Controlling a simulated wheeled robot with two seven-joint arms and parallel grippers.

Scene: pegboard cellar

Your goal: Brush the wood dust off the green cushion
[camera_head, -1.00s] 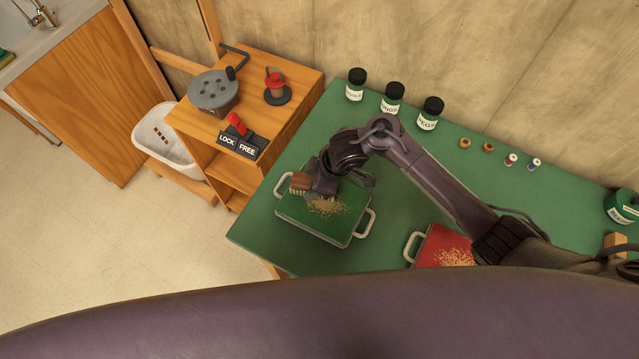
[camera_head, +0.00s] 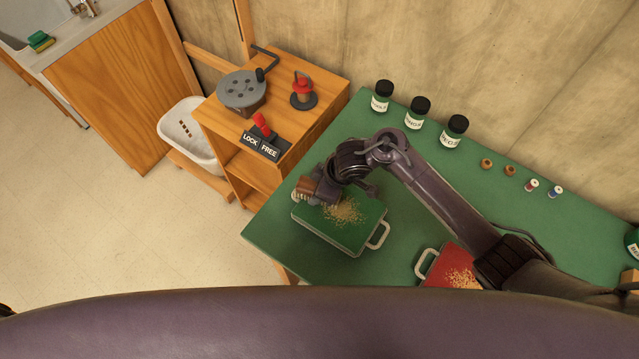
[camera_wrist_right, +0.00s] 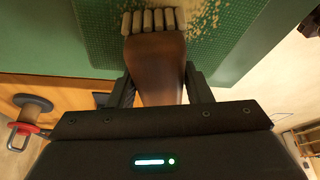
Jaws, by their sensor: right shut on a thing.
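The green cushion (camera_head: 340,240), with pale handles at its ends, lies on the green table. Tan wood dust (camera_head: 345,211) is scattered over its upper middle; in the wrist view some dust (camera_wrist_right: 203,14) lies right of the bristles. My right gripper (camera_head: 317,188) is at the cushion's far left side, shut on a brush (camera_head: 304,188). The wrist view shows the brush's brown handle (camera_wrist_right: 155,62) between the fingers and its pale bristles (camera_wrist_right: 153,20) over the cushion. I cannot tell whether the bristles touch it. My left gripper is not in view.
Several jars, including one dark jar (camera_head: 416,113), and small spools stand along the back. A wooden stand (camera_head: 225,130) with a lock lever (camera_head: 262,127) and a white basket (camera_head: 172,153) are left.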

